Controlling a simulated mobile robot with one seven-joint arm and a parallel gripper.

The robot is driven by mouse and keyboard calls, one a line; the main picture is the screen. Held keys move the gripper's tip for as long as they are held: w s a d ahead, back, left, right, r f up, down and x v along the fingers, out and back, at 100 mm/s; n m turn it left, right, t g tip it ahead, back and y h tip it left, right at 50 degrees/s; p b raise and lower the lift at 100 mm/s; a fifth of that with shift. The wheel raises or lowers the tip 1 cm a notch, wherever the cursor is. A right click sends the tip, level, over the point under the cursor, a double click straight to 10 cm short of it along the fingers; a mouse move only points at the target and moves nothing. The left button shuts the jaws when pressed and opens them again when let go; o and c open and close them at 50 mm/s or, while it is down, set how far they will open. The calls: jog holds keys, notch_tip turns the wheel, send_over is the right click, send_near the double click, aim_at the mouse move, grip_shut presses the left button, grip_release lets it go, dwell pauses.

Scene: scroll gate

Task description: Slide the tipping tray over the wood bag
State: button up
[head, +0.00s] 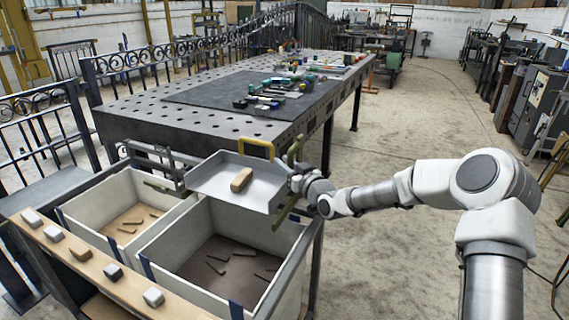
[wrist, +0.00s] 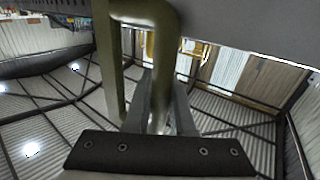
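The grey tipping tray (head: 212,183) sits roughly level on its rail above the back of the right bag. A light wooden block (head: 241,180) lies in it. The left bag (head: 85,225) holds several light-brown wood pieces. The right bag (head: 185,232) holds several dark thin pieces. My gripper (head: 298,182) is at the tray's right side. In the wrist view my gripper (wrist: 161,110) has its fingers on both sides of an olive bar handle (wrist: 155,15), seemingly closed on it. The exact contact at the handle in the head view is small and partly hidden.
A plank (head: 100,272) with several small blocks runs along the front of the bags. A yellow handle (head: 257,148) stands behind the tray. A perforated steel table (head: 190,122) with tools lies beyond. The floor (head: 400,270) to the right is open.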

grip_shut()
jog(key=shift+a, duration=0.2)
dwell(1.0)
